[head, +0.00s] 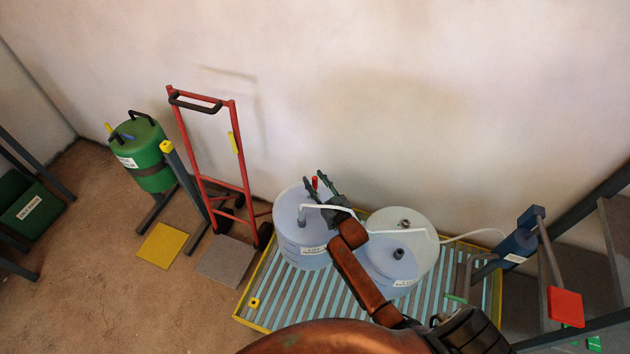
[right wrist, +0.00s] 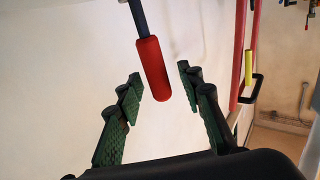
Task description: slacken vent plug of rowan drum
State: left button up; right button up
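Two pale translucent drums stand side by side: a left drum (head: 290,240) and a right drum (head: 425,225). Each has a small label, too small to read, so I cannot tell which is rowan. A grey plug (head: 398,253) and a brown-grey fitting (head: 404,223) show on the right drum's top; a grey plug (head: 302,217) shows on the left one. My right gripper (head: 315,177) is open above the left drum. A red grip on a dark rod (right wrist: 152,70) shows between its fingers in the right wrist view, with gaps on both sides. My left gripper is out of view.
The drums stand on a yellow-edged slatted platform (head: 262,282). White tubes run over the drums. A red hand truck (head: 245,150) and a green drum (head: 146,160) stand to the left. A blue device with a red pad (head: 565,306) stands at right.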

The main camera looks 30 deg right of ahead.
jog(key=s, duration=1.2)
jog(key=shift+d, duration=0.25)
